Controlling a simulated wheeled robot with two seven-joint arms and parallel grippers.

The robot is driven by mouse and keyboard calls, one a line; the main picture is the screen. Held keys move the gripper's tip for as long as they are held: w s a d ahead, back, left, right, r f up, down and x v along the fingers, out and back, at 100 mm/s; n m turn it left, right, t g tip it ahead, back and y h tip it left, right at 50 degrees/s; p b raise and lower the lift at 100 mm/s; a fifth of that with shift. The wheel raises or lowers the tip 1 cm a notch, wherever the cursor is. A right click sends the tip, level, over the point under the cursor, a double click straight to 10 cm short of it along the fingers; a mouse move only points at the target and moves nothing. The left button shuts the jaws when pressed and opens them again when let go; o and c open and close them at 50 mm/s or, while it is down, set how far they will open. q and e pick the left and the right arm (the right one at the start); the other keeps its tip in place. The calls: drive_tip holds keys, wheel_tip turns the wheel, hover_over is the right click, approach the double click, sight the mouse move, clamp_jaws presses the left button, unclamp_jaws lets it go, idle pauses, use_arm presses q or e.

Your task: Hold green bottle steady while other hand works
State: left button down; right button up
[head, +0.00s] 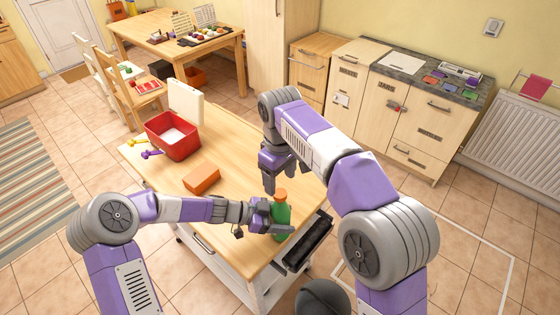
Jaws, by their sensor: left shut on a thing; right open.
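A green bottle (282,213) with an orange cap (280,193) stands upright near the right front edge of the wooden worktop. My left gripper (272,225) is shut on the bottle from the left, around its lower body, and hides part of it. My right gripper (269,184) is open and empty. Its fingers point down just above and to the left of the orange cap. I cannot tell how far they are from the cap.
An orange block (201,179) lies on the worktop (232,135). A red tub (173,137) with pale contents stands at the back left beside a white upright board (187,101). A black rack (307,243) hangs at the right edge. The worktop's middle is clear.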

wheel_tip(320, 180, up, 7)
idle(0.3)
idle(0.5)
